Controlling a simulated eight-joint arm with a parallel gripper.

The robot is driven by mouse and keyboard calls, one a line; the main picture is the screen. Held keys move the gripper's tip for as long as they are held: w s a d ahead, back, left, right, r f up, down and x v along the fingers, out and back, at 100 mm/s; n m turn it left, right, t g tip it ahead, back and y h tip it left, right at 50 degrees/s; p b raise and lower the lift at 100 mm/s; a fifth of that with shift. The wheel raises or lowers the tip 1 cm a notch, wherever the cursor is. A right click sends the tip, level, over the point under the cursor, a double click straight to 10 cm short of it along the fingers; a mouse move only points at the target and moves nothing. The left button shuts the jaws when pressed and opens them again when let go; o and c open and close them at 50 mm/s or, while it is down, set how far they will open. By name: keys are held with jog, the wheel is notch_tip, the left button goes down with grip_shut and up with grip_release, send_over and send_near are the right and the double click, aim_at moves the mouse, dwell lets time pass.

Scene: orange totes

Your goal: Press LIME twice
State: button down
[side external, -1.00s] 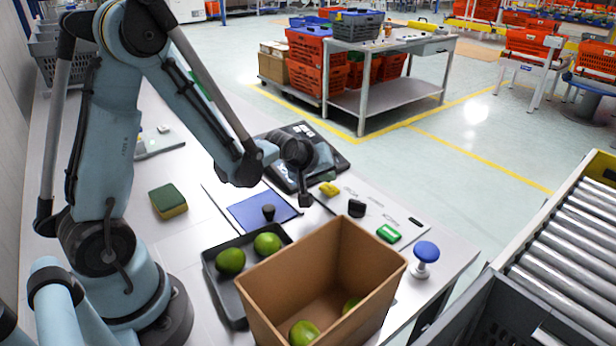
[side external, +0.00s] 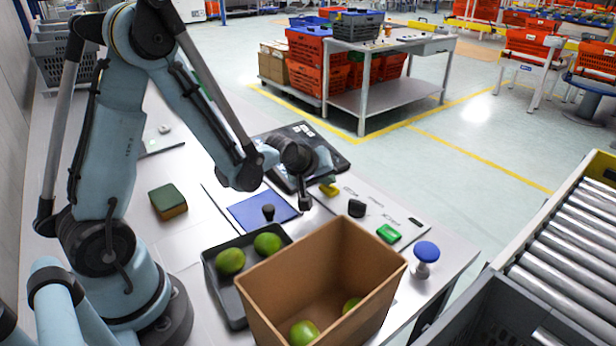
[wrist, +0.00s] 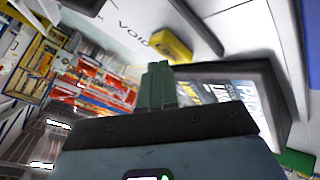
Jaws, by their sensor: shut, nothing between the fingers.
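A white panel (side external: 400,218) holds a yellow button (side external: 328,188), a black button (side external: 356,208) and a green button (side external: 388,233). Its printed labels are too small to read in the side view. In the wrist view the word VOID stands beside the yellow button (wrist: 170,46); no LIME label is readable. My gripper (side external: 305,204) points down, shut and empty, left of and close to the yellow button, which it partly hides. I cannot tell whether it touches anything. Its shut greenish fingertips (wrist: 158,72) show in the wrist view.
An open cardboard box (side external: 320,265) with green fruit stands in front of the panel. A dark tray (side external: 222,293) with two green fruits is beside it. A blue-capped knob (side external: 426,252) stands right; a blue mat (side external: 250,211) and a sponge (side external: 168,200) lie left.

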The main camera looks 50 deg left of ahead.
aim_at(326, 190)
jog(key=shift+f, duration=0.5)
dwell(0.8)
jog(key=shift+r, duration=0.95)
jog(key=shift+r, duration=0.1)
jog(key=shift+r, duration=2.4)
